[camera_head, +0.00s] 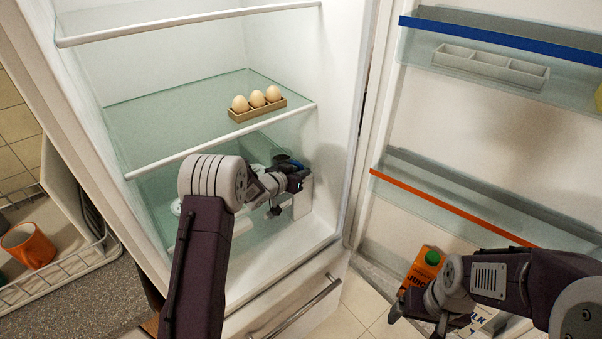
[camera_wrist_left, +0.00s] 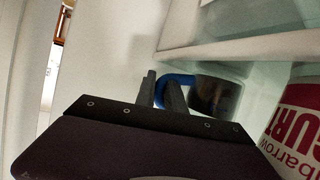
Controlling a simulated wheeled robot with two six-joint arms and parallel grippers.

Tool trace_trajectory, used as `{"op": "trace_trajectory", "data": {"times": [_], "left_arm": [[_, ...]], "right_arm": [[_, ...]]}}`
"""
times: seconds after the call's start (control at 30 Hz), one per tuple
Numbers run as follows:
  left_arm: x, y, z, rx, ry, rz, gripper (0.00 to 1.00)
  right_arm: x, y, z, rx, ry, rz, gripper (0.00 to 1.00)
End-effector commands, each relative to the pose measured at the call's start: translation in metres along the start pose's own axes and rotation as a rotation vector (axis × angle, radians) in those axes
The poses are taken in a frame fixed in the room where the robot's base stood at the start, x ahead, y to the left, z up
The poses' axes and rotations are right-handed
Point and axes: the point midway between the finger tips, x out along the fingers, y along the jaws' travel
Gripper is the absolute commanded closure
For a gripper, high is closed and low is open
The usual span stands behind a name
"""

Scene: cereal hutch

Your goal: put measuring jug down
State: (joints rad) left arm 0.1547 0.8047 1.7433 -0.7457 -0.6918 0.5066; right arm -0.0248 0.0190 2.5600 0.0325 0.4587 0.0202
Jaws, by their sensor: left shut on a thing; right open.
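The measuring jug (camera_wrist_left: 210,95) is dark, with a blue handle (camera_wrist_left: 176,82). My left gripper (camera_wrist_left: 160,90) is shut on the handle, and the jug extends to the right of the fingers in the left wrist view. In the head view my left gripper (camera_head: 297,180) is inside the fridge, below the egg shelf. A small blue and dark part of the jug (camera_head: 287,162) shows beside it; the rest is hidden. I cannot tell whether the jug's base touches a surface. My right gripper (camera_head: 416,318) is open and empty, low outside the fridge.
Three eggs (camera_head: 257,100) sit in a tray on the glass shelf (camera_head: 150,115). A yogurt tub (camera_wrist_left: 296,130) stands to the right in the left wrist view. The open door has bins with a blue rail (camera_head: 500,38) and an orange rail (camera_head: 450,206). An orange juice carton (camera_head: 424,268) is near my right arm.

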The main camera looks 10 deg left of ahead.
Motion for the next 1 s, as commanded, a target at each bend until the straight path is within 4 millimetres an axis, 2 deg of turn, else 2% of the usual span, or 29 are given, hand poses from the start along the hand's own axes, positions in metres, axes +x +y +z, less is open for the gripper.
{"op": "trace_trajectory", "data": {"times": [0.13,0.17,0.2,0.23,0.63,0.77,1.0], "left_arm": [[0.002,0.0,0.003,0.001,0.001,0.0,1.0],[0.001,0.0,0.004,0.0,0.0,0.0,0.8],[0.001,0.0,0.003,0.0,0.0,0.0,0.69],[0.001,0.0,0.003,0.0,-0.001,0.0,0.64],[-0.004,0.0,-0.001,-0.001,-0.001,-0.001,0.64],[-0.024,-0.001,-0.001,-0.001,-0.001,-0.002,0.64],[-0.076,-0.001,-0.002,-0.001,0.0,-0.003,0.64]], "right_arm": [[0.003,0.0,0.0,0.0,0.0,0.0,0.13],[0.002,0.0,0.0,0.0,0.0,0.0,0.13],[0.002,0.0,0.0,0.0,0.0,0.0,0.13],[0.002,0.0,0.0,0.0,0.0,0.0,0.13],[-0.001,0.0,0.0,0.0,0.0,0.0,0.13],[-0.001,0.0,0.0,0.0,0.0,0.0,0.13],[-0.002,0.0,0.0,0.0,0.0,0.0,0.13]]}}
